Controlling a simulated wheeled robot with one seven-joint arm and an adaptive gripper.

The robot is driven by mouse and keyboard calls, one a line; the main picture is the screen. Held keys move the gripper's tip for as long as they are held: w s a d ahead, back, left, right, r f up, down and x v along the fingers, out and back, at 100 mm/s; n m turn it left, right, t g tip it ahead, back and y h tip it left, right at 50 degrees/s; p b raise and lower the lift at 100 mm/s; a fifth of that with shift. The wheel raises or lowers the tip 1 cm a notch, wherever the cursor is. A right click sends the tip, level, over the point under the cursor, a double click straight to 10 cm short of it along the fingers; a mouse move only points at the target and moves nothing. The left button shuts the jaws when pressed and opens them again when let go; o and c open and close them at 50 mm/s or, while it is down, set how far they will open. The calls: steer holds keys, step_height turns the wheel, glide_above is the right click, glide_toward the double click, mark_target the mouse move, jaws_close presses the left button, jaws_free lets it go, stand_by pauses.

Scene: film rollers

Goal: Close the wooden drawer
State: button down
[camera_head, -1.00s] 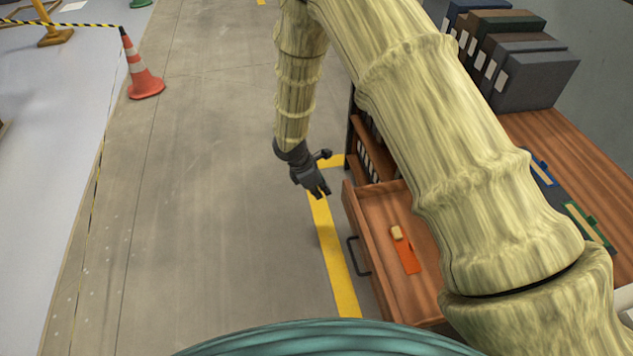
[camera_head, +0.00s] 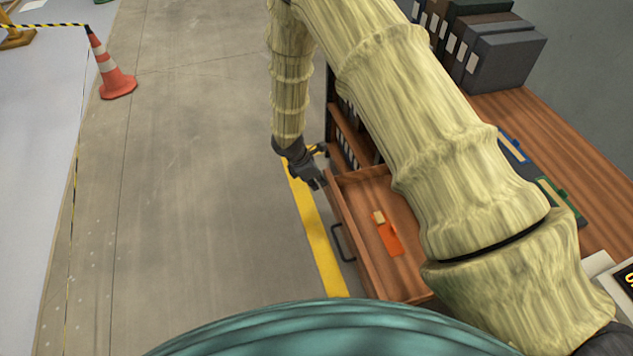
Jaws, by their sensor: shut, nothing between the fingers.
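The wooden drawer (camera_head: 346,213) stands pulled out from the desk, right of the picture's middle. Its dark handle (camera_head: 343,243) is on the left-facing front. An orange item with a pale end (camera_head: 388,236) lies inside. Part of the drawer is hidden behind my arm. My gripper (camera_head: 318,182) is shut and empty, pointing downward just beside the far end of the drawer front, on its outer side. I cannot tell whether it touches the drawer.
A wooden desk top (camera_head: 560,140) with several dark binders (camera_head: 505,52) is at the right. Shelves with binders show below it, behind the drawer. Open concrete floor (camera_head: 200,180) with a yellow line (camera_head: 318,235) lies left; a traffic cone (camera_head: 113,78) stands farther off.

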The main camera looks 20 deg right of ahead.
steer(key=d, duration=1.9)
steer(key=shift+w+d, duration=0.35)
steer(key=shift+d, duration=0.05)
